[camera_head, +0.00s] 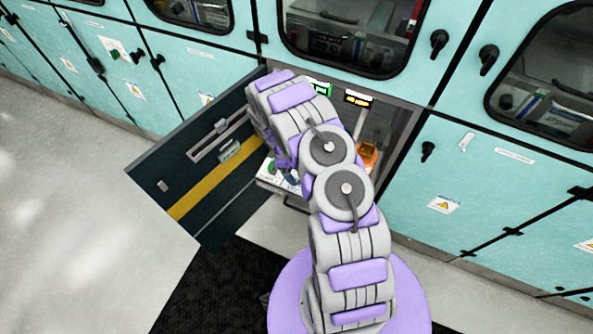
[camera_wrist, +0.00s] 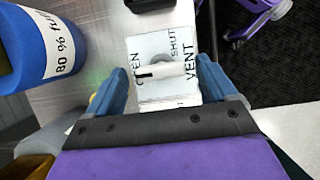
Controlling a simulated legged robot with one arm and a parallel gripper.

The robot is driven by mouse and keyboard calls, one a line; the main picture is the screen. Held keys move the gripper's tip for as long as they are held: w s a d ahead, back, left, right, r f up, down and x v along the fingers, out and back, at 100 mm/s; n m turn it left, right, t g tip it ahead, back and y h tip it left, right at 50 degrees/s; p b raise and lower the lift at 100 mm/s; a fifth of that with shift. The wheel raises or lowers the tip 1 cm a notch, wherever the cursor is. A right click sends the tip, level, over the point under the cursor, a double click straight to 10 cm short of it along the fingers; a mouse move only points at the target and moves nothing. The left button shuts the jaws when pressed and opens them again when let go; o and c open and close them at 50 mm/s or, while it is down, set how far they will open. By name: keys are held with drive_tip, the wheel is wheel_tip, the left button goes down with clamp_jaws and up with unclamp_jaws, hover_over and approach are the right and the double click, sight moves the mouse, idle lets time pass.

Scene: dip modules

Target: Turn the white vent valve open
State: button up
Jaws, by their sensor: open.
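The white vent valve handle (camera_wrist: 168,71) shows in the wrist view as a short white bar with a dark mark near its left end. It lies crosswise over a pale plate (camera_wrist: 150,45) lettered SHUT, VENT and a partly covered word ending in EN. My gripper (camera_wrist: 162,70) is open, with one blue finger on each side of the handle. I cannot tell whether either finger touches it. In the head view my arm hides the valve and most of my gripper.
In the head view, the dark cabinet door (camera_head: 195,165) with a yellow stripe hangs open on the left. An orange object (camera_head: 368,152) sits inside the cabinet. Closed teal cabinets (camera_head: 500,190) line the right.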

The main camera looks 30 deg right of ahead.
drive_tip(key=p+v, duration=0.1)
drive_tip(key=v, duration=1.5)
drive_tip(key=shift+r, duration=0.4)
drive_tip(key=shift+w+a, duration=0.1)
drive_tip(key=shift+a, duration=0.05)
